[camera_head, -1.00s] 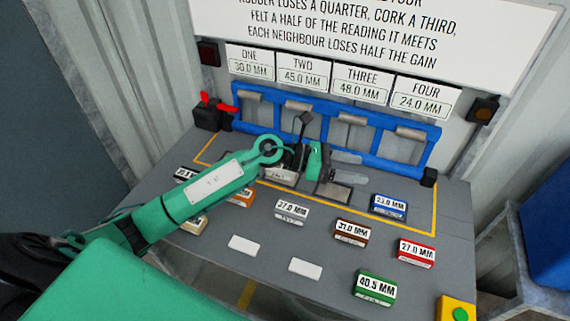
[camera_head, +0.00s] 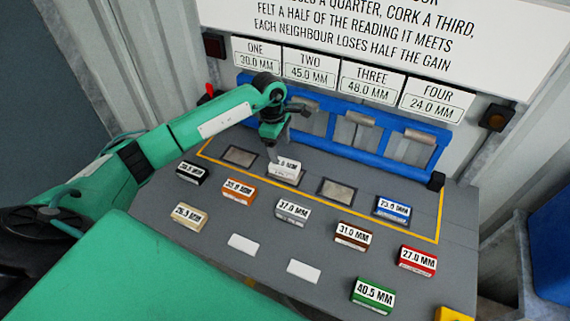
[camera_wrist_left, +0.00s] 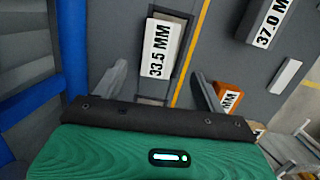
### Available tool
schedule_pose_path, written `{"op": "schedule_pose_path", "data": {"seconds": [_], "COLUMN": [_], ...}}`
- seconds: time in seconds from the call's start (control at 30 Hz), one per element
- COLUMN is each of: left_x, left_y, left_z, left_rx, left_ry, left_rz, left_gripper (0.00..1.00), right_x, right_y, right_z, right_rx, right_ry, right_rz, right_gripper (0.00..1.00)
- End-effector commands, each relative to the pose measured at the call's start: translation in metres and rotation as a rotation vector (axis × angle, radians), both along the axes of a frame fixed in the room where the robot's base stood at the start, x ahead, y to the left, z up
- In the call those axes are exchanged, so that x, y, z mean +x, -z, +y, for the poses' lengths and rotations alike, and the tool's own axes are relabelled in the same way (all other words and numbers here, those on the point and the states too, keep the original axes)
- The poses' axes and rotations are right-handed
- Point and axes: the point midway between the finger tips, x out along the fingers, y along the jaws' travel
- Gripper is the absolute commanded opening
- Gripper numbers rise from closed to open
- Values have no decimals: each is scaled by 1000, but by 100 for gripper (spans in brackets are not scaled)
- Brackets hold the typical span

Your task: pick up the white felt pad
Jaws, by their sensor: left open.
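A white block (camera_head: 284,167) labelled 33.5 MM sits on the second recessed square inside the yellow outline; I take it for the white felt pad. It also shows in the left wrist view (camera_wrist_left: 158,48), ahead of the fingertips and between their lines. My left gripper (camera_head: 275,152) points down close above and behind the block in the head view. In the left wrist view its two fingers (camera_wrist_left: 160,82) are spread apart with nothing between them. I cannot tell if a finger touches the block. My right gripper is not in view.
A blue block (camera_head: 392,208) sits on another recessed square; two squares are bare. Several coloured labelled blocks, such as orange (camera_head: 238,191) and grey (camera_head: 292,210), stand in front. Two flat white plates (camera_head: 243,244) lie nearer. A blue frame (camera_head: 400,147) stands behind.

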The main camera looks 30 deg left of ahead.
Motion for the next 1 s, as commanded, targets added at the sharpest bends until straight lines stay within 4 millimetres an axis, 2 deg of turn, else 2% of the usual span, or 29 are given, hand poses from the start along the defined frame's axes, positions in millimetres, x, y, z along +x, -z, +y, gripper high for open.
{"op": "schedule_pose_path", "data": {"seconds": [0.1, 0.37, 0.53, 0.7, 1.0], "left_x": [0, 1, 2, 3, 3], "left_y": [17, 34, 53, 75, 81], "left_z": [-4, -7, -12, -14, -14], "left_rx": [-2, -2, -5, -3, -3], "left_ry": [-2, 0, -2, -2, 0], "left_rz": [3, 2, 3, 0, -1], "left_gripper": [73, 73, 73, 73, 71], "right_x": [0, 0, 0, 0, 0], "right_y": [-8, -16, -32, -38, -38], "right_z": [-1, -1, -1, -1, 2], "right_rx": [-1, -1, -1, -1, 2], "right_ry": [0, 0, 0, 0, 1], "right_rz": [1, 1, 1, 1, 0], "right_gripper": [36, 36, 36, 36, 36]}}
